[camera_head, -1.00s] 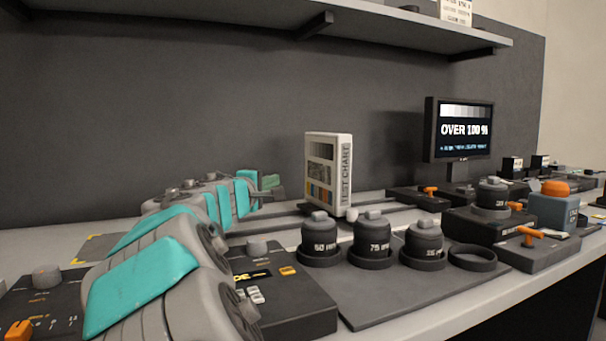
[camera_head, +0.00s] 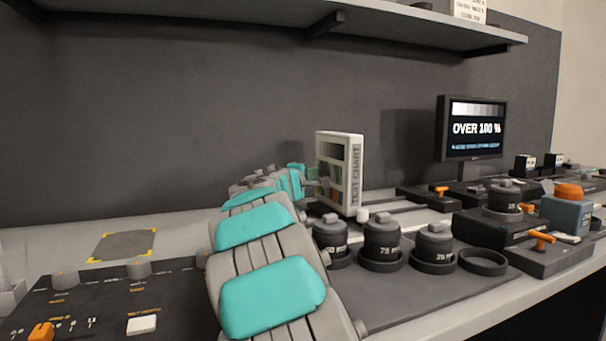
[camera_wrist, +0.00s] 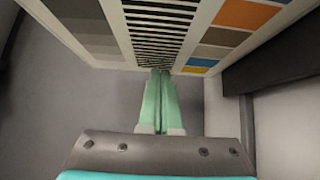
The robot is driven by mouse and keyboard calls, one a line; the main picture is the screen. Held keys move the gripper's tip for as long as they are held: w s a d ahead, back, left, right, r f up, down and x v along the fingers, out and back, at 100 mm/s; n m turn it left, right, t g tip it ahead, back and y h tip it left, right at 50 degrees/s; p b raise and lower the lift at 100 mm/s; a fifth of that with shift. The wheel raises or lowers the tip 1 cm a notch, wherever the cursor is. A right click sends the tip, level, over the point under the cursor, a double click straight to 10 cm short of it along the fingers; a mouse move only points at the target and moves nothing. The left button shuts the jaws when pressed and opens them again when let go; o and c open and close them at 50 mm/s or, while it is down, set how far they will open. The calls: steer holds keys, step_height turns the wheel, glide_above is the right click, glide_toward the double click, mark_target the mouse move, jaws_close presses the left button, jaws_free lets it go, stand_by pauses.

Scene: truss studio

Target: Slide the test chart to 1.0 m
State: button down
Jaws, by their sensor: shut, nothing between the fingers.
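The test chart (camera_head: 345,168) stands upright on the rail (camera_head: 412,212) at the back of the bench, its label on the side facing me. Its patterned face fills the top of the wrist view (camera_wrist: 160,28), with grey patches, black stripes and coloured squares. My gripper (camera_wrist: 160,76) is shut and empty, its green fingertips at the lower edge of that face, touching or very close. In the head view my gripper (camera_head: 312,180) is at the chart's left side, partly hidden by my arm. Any distance marks on the rail are not readable.
Lens-like cylinders (camera_head: 381,242) stand on a dark mat in front of the rail. A monitor (camera_head: 472,128) reads "OVER 100 %". Control boxes with orange levers (camera_head: 540,238) stand at the right. A yellow-cornered pad (camera_head: 124,245) lies clear at the left. A shelf (camera_head: 240,12) hangs above.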

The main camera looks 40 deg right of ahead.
mark_target(325, 172)
steer(key=shift+d, duration=0.15)
steer(key=d, duration=0.2)
steer(key=s+d+b, duration=0.1)
steer(key=d, duration=0.1)
stand_by(0.4)
steer(key=shift+a, duration=0.15)
